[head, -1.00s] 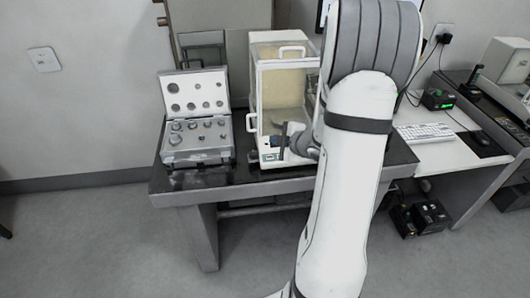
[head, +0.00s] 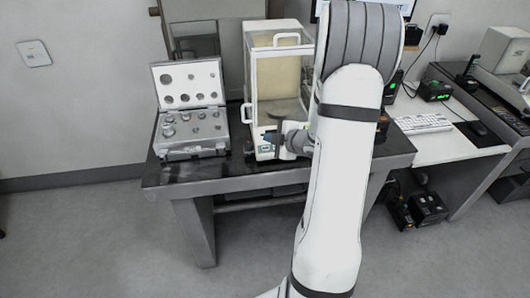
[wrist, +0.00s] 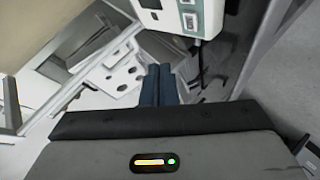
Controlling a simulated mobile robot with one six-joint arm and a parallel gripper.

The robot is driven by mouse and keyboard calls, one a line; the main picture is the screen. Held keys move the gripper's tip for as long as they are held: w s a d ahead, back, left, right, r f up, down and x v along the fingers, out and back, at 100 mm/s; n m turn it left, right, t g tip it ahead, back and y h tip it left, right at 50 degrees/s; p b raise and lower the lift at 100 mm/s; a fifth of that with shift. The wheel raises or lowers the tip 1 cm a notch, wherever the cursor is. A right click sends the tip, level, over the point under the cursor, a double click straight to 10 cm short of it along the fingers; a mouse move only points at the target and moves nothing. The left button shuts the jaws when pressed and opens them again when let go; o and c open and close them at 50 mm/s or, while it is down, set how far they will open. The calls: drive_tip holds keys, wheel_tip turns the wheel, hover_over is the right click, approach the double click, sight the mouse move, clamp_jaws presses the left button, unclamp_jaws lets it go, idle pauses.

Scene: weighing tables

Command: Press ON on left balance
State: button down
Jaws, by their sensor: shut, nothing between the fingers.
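The balance (head: 249,80) is a glass-sided case with white handles on the dark table. Its front control panel (head: 265,150) is low on the base, partly behind my gripper. In the wrist view the panel (wrist: 178,10) shows at the top edge, with a small display and buttons (wrist: 190,20). My gripper (head: 267,138) is in front of the balance's base in the head view. Its dark blue fingers (wrist: 158,82) are together and empty, and appear below the panel in the wrist view. I cannot tell whether they touch anything.
An open case of weights (head: 192,148) stands left of the balance, and also shows in the wrist view (wrist: 117,78). The dark table's front edge (head: 235,187) is near. A white desk with a keyboard (head: 422,124) is at right.

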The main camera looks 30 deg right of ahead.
drive_tip(key=shift+w+d+f+b, duration=0.1)
drive_tip(key=shift+w+f+b, duration=0.15)
drive_tip(key=shift+f+b, duration=0.35)
drive_tip(key=shift+w+d+f+b, duration=0.1)
drive_tip(key=shift+w+f+b, duration=0.2)
drive_tip(key=shift+f, duration=0.55)
drive_tip(key=shift+w+d+f+b, duration=0.1)
drive_tip(key=shift+w+f+b, duration=0.15)
drive_tip(key=shift+f+b, duration=0.35)
drive_tip(key=shift+a, duration=0.1)
drive_tip(key=shift+f, duration=0.15)
drive_tip(key=shift+w+f+b, duration=0.1)
drive_tip(key=shift+f+b, duration=0.2)
drive_tip(key=shift+w+f+b, duration=0.1)
drive_tip(key=shift+f+b, duration=0.25)
drive_tip(key=shift+f, duration=0.05)
idle(0.7)
drive_tip(key=shift+r, duration=0.1)
drive_tip(key=shift+s+r+p, duration=0.3)
drive_tip(key=shift+r+p, duration=0.15)
drive_tip(key=shift+r, duration=0.2)
drive_tip(key=shift+s+a+r+p, duration=0.1)
drive_tip(key=shift+s+r+p, duration=0.2)
drive_tip(key=shift+r+p, duration=0.4)
drive_tip(key=shift+s+a+r+p, duration=0.1)
drive_tip(key=shift+s+r+p, duration=0.2)
drive_tip(key=shift+r, duration=0.55)
drive_tip(key=shift+s+a+r+p, duration=0.1)
drive_tip(key=shift+s+r+p, duration=0.15)
drive_tip(key=shift+r+p, duration=0.45)
